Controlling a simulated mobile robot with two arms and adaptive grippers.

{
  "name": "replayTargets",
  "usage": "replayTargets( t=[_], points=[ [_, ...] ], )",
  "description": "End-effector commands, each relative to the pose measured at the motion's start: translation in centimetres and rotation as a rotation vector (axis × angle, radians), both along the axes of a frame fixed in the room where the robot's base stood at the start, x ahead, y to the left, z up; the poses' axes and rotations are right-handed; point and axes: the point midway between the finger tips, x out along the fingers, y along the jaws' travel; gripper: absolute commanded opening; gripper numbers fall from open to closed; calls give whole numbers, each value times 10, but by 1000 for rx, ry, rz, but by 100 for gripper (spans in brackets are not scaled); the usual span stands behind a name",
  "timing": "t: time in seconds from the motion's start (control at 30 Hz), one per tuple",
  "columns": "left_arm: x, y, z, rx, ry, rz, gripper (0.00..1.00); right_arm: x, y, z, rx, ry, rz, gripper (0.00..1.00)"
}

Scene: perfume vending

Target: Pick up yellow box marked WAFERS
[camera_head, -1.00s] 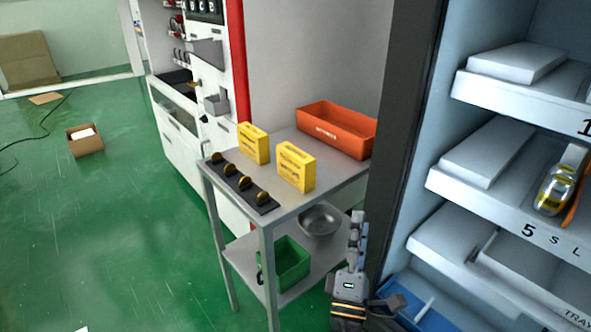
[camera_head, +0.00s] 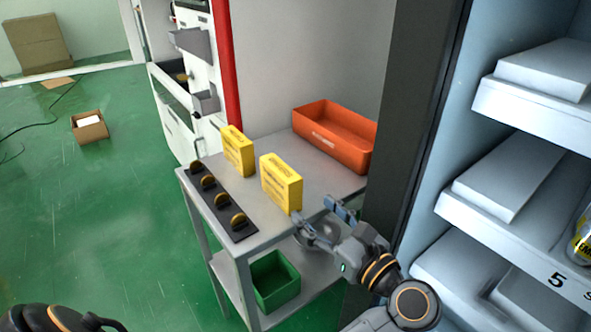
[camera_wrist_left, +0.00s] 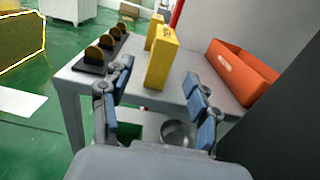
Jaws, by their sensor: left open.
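Two yellow boxes stand upright on the grey metal table (camera_head: 322,179): a nearer one (camera_head: 281,184) and a farther one (camera_head: 238,151) to its left. Their print is too small to read, so I cannot tell which says WAFERS. My left gripper (camera_head: 322,214) is open and empty, near the table's front right edge, just right of and in front of the nearer box. In the left wrist view the nearer box (camera_wrist_left: 161,58) shows ahead between the spread fingers (camera_wrist_left: 157,74), and the farther box (camera_wrist_left: 154,30) is partly hidden behind it. My right gripper is not in view.
An orange bin (camera_head: 335,138) stands at the table's back right. A black strip with several round brown pieces (camera_head: 219,200) lies along the left edge. A green crate (camera_head: 274,283) and a metal bowl (camera_head: 318,236) are on the lower shelf. White shelving (camera_head: 530,180) rises on the right.

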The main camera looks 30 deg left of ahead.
Motion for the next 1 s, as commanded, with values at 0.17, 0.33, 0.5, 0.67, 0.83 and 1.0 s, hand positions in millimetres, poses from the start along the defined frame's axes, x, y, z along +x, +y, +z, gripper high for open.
replayTargets(
  t=[0.17,0.33,0.5,0.67,0.83,1.0],
  points=[
    [6,15,0,-6,-1,4,60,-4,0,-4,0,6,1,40],
    [20,47,1,-2,-2,5,60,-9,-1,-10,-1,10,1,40],
    [31,70,0,-4,-1,3,60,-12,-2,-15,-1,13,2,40],
    [36,80,0,-5,-1,2,60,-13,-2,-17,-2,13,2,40],
    [46,98,1,0,-2,5,60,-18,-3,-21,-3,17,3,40],
    [57,118,-1,-3,-1,3,60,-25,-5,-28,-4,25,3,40]
  ],
)
